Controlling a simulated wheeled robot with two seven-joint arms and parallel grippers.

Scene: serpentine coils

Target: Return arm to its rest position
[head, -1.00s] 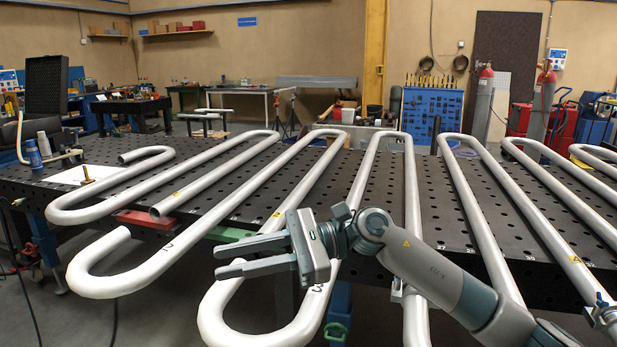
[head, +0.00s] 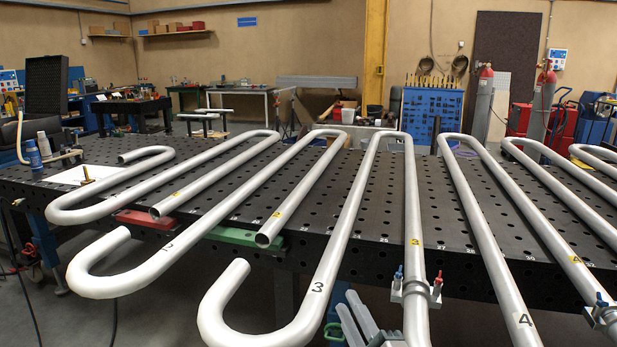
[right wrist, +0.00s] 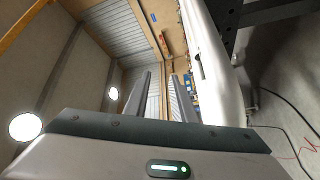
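My right gripper (head: 346,300) shows at the bottom of the head view, low in front of the table, between two runs of the grey serpentine coil (head: 333,255). Only its two fingers and a bit behind them show; the rest is below the picture edge. In the right wrist view the fingers (right wrist: 160,76) stand apart with nothing between them, so it is open and empty. Whether it touches the tube beside it I cannot tell. My left gripper is in neither view.
The perforated black table (head: 380,205) carries several coils whose bends overhang its front edge. A clamp with red and blue handles (head: 415,289) sits on a tube right of my gripper; another clamp (head: 601,312) is at far right. A green bar (head: 238,237) lies at the edge.

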